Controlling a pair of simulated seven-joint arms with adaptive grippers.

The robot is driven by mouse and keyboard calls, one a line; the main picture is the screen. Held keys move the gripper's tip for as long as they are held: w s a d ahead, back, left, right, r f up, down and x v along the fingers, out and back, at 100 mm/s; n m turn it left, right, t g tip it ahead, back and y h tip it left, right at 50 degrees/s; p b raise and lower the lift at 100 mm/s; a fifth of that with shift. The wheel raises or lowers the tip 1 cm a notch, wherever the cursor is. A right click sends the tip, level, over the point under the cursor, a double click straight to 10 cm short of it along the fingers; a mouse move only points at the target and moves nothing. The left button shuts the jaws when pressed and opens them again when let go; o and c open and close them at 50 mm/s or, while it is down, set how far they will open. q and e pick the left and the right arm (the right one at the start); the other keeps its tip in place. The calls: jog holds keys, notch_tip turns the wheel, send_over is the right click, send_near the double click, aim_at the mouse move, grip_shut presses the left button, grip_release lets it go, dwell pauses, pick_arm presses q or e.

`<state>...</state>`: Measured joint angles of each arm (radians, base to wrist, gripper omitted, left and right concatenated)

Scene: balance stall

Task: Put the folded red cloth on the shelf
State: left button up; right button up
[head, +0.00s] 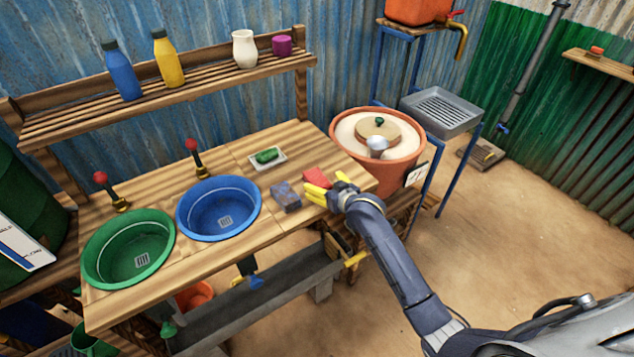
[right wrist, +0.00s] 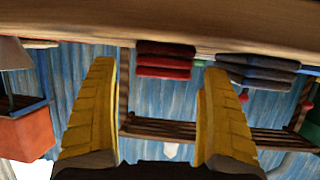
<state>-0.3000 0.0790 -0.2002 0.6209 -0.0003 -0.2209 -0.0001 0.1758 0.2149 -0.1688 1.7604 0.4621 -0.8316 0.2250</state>
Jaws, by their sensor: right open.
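The folded red cloth (head: 317,177) lies on the wooden counter near its right end, partly hidden behind my right gripper. My right gripper (head: 325,188) is open and empty, low at the counter's front edge, its yellow fingers pointing toward the cloth. In the right wrist view, which is upside down, the red cloth (right wrist: 165,62) shows as a layered stack between the open fingers (right wrist: 158,72), seemingly just beyond their tips. The slatted wooden shelf (head: 215,84) runs along the blue wall above the counter; it also shows in the wrist view (right wrist: 215,132). My left gripper is not in view.
A folded blue-grey cloth (head: 285,197) lies close left of the red one. A clay pot (head: 405,165) stands close right. Two basins fill the counter's left. The shelf holds bottles (head: 122,72), a jug (head: 244,50) and a purple cup (head: 282,46), with clear slats between.

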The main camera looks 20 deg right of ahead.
aim_at(320, 182)
jog(key=shift+x, duration=2.3)
jog(key=shift+a+r, duration=0.1)
jog(key=c, duration=1.3)
